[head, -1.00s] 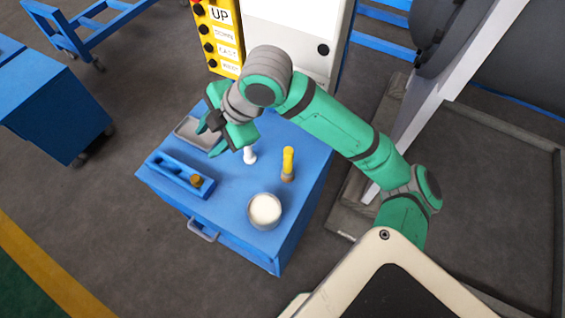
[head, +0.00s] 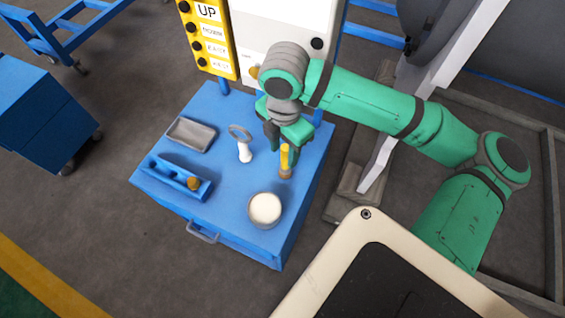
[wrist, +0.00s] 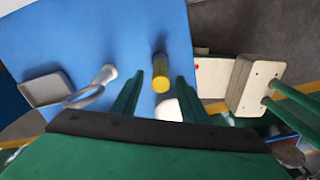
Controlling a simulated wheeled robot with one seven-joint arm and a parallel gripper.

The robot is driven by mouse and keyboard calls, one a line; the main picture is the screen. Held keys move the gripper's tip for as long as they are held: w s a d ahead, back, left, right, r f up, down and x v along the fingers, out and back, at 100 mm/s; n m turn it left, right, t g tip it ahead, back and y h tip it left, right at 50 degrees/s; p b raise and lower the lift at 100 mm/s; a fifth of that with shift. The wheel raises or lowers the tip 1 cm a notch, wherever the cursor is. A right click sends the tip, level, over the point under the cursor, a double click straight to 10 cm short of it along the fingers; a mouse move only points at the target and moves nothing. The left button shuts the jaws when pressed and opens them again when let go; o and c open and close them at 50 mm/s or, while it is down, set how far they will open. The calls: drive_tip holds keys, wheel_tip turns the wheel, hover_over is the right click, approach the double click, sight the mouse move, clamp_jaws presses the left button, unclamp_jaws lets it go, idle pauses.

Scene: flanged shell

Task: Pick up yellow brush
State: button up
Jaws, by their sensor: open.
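The yellow brush (head: 285,158) stands upright on the blue cabinet top, its yellow handle up and its brownish base down. My gripper (head: 286,143) is above it, pointing down, and partly covers the top of the handle. In the wrist view the brush (wrist: 161,76) shows between the two green fingers of my gripper (wrist: 152,90), nearer the right one. The fingers are apart and hold nothing. I cannot tell how far the fingertips are above the handle.
The blue cabinet (head: 228,205) also carries a white-handled ring tool (head: 244,152) left of the brush, a grey tray (head: 190,134), a blue holder with a brass knob (head: 176,178) and a round pot with white contents (head: 264,208). A yellow button panel (head: 208,38) stands behind.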

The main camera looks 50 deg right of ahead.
sight(285, 159)
drive_tip(key=shift+s+d+f, duration=0.3)
drive_tip(key=shift+f, duration=0.3)
drive_tip(key=shift+w+f, duration=0.2)
drive_tip(key=shift+f, duration=1.95)
drive_tip(key=shift+w, duration=0.1)
clamp_jaws()
